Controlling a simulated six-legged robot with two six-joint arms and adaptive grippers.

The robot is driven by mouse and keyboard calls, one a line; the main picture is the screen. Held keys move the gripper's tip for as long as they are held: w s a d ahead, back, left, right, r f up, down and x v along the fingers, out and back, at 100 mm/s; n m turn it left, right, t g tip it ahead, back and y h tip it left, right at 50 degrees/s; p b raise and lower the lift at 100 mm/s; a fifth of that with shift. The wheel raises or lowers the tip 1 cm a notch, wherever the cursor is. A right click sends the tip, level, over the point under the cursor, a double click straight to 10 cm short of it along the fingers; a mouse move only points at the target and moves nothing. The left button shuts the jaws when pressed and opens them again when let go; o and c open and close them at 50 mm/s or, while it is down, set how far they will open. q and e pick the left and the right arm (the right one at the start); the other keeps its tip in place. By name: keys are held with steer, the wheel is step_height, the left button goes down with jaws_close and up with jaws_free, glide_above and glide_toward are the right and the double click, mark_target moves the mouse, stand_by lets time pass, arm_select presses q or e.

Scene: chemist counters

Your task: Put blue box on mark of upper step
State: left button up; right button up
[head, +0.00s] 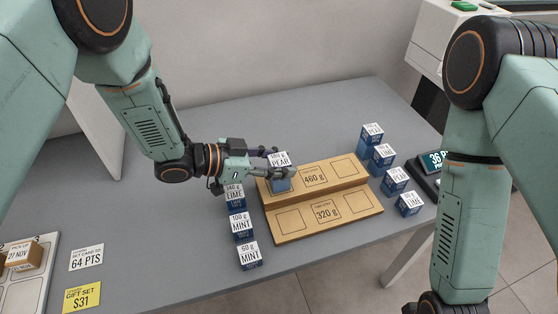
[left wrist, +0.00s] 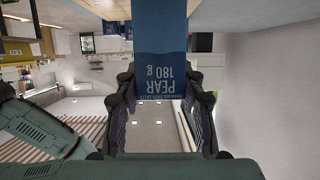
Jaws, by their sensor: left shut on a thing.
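A blue box with a white top labelled PEAR 180 g (head: 279,165) is held in my left gripper (head: 280,174), whose fingers close on its sides. It also fills the upper middle of the left wrist view (left wrist: 161,60). In the head view the box is over the left end of the upper step (head: 285,190), where it covers the left mark. I cannot tell if its base touches the step. The upper step reads 460 g and has another bare marked square at its right end. My right gripper is out of view; only my right arm shows.
The lower step (head: 345,210) reads 320 g and has bare marked squares at both ends. Blue LIME and MINT boxes (head: 242,228) stand left of the steps. Several blue boxes (head: 395,181) stand to the right, near a scale display (head: 432,161).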

arm_select(q)
steer(key=o, duration=1.3)
steer(key=shift+w+a+f, duration=0.1)
steer(key=shift+w, duration=0.05)
steer(key=shift+r, duration=0.35)
steer(key=p+v, duration=0.1)
steer(key=v, duration=1.1)
steer(key=shift+f, duration=0.1)
